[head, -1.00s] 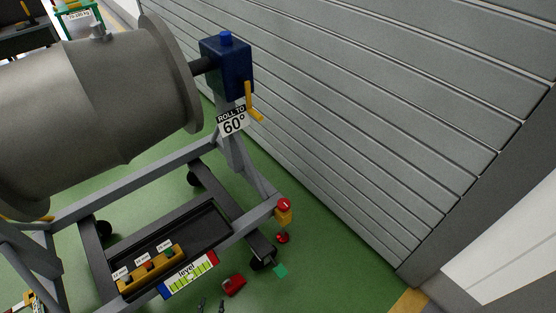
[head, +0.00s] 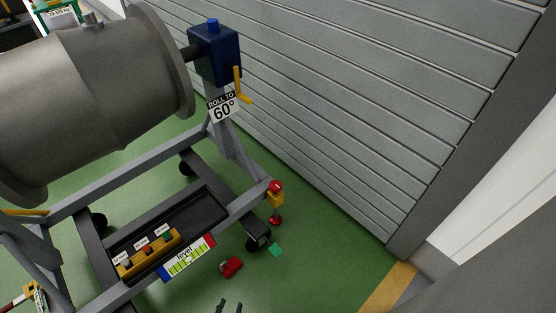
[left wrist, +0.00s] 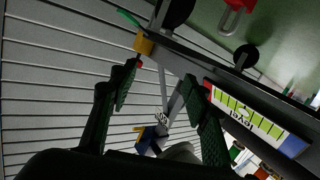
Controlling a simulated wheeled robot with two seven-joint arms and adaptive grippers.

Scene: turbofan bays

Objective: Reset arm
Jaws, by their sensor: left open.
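My left gripper (head: 230,306) shows only its two dark fingertips at the bottom edge of the head view. In the left wrist view the left gripper (left wrist: 160,75) has its two fingers spread wide, with nothing between them. It is apart from the grey stand (head: 140,173), which carries a large grey engine casing (head: 90,85). A blue gearbox (head: 214,55) with a yellow crank handle (head: 240,88) sits at the stand's top, above a "ROLL TO 60°" sign (head: 222,106). My right gripper is not in view.
A red padlock-like object (head: 231,267) lies nearby. A grey slatted wall (head: 340,120) stands close behind; green floor (head: 310,275) is clear at right.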

